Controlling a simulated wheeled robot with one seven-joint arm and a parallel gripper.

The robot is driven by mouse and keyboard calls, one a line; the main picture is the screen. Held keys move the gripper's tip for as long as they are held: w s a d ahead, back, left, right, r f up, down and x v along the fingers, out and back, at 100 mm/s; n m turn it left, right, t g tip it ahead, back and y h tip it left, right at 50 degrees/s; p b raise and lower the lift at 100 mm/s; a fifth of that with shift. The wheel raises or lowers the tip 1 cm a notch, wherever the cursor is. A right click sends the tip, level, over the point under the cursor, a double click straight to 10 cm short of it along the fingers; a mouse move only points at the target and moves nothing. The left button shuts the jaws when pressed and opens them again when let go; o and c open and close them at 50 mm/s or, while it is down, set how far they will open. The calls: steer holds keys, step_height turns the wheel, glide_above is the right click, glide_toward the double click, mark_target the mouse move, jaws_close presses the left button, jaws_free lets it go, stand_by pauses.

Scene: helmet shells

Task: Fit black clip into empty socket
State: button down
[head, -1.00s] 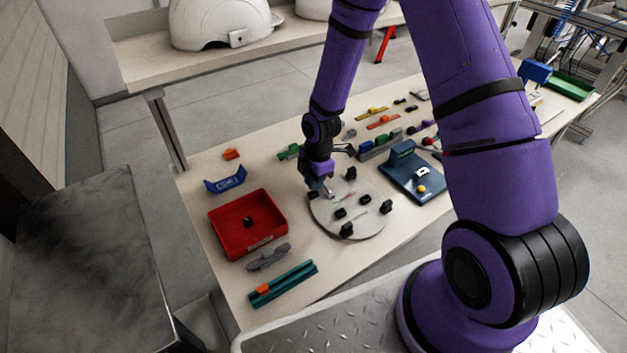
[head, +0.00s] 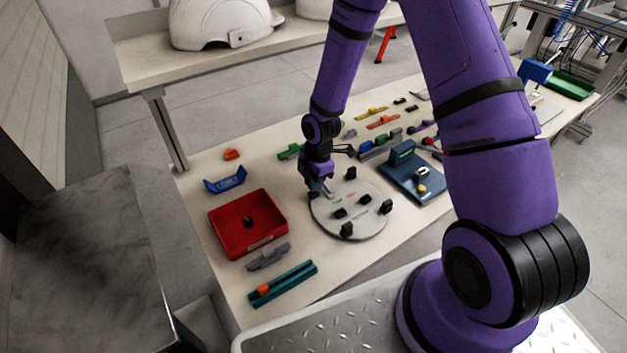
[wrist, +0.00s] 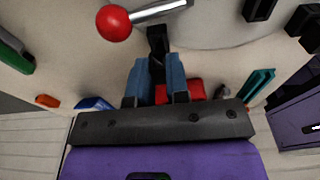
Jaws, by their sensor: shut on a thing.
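My gripper (head: 316,192) is low at the left rim of the round pale disc (head: 352,222). In the wrist view its two blue fingers (wrist: 157,78) are closed around a black clip (wrist: 157,42), which sticks out past the fingertips. The clip is at or just over the disc's edge; whether it touches the disc I cannot tell. Several other black clips stand on the disc, such as one at the back (head: 350,173) and one at the right (head: 386,206). I cannot make out an empty socket; the gripper hides part of the left rim.
A red tray (head: 222,240) with a small black piece (head: 248,222) stands to the left. A red-ball lever (wrist: 113,23) is close to the fingers. A blue fixture (head: 425,190) stands right of the disc. A grey part (head: 268,257) and teal rail (head: 285,284) lie in front.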

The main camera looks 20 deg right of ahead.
steer(key=shift+f, duration=1)
steer(key=c, duration=1)
jaws_free()
steer(key=shift+c, duration=0.2)
step_height(320, 180, up, 11)
steer(key=d, duration=0.1)
steer(key=shift+w+d+f, duration=0.15)
